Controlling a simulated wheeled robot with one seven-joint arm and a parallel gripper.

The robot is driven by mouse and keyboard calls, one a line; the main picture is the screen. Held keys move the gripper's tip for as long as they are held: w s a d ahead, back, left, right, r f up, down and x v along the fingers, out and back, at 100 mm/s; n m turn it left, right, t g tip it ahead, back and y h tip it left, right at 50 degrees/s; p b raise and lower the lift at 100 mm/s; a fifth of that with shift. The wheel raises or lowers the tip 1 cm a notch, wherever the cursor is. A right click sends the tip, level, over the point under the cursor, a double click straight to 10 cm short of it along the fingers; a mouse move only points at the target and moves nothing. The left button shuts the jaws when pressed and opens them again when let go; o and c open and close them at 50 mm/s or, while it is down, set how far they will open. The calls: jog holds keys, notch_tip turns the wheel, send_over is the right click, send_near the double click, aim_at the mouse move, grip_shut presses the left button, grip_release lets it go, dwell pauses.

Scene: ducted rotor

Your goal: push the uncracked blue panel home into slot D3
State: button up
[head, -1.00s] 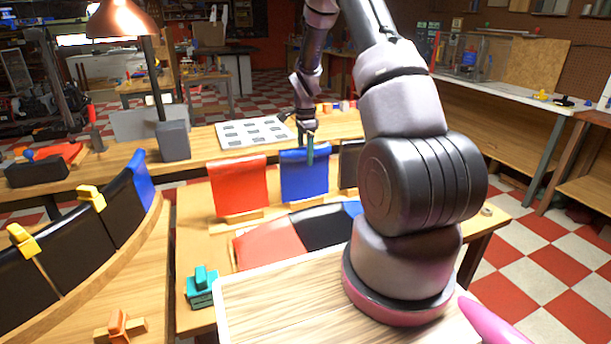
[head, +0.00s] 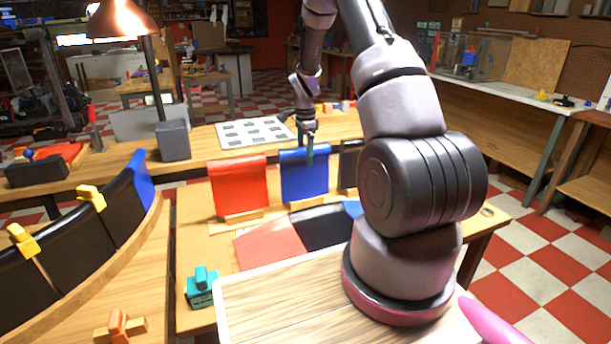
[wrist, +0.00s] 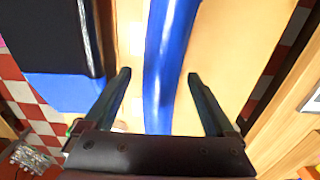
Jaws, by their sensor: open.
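A blue panel (head: 305,176) stands upright in a low wooden holder on the table, between a red panel and a black one. My gripper (head: 308,148) is above its top edge, pointing down. In the wrist view the two fingers (wrist: 157,78) are apart, with the upright blue panel (wrist: 166,60) running between them and a gap on each side. I cannot tell from these views whether it has a crack. Another blue panel (head: 142,178) stands at the end of the curved wooden rack (head: 150,225) at left, beside black panels. No slot label is readable.
A red panel (head: 238,187) stands left of the blue one, and a black panel (head: 350,163) right of it. Red and black panels lie flat in front. Yellow clamps (head: 90,197) sit on the rack, a teal clamp (head: 201,288) on the table. A lamp (head: 120,20) stands at back left.

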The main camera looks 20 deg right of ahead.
jog(key=c, duration=1.4)
jog(key=shift+r, duration=0.7)
jog(key=shift+r, duration=2.35)
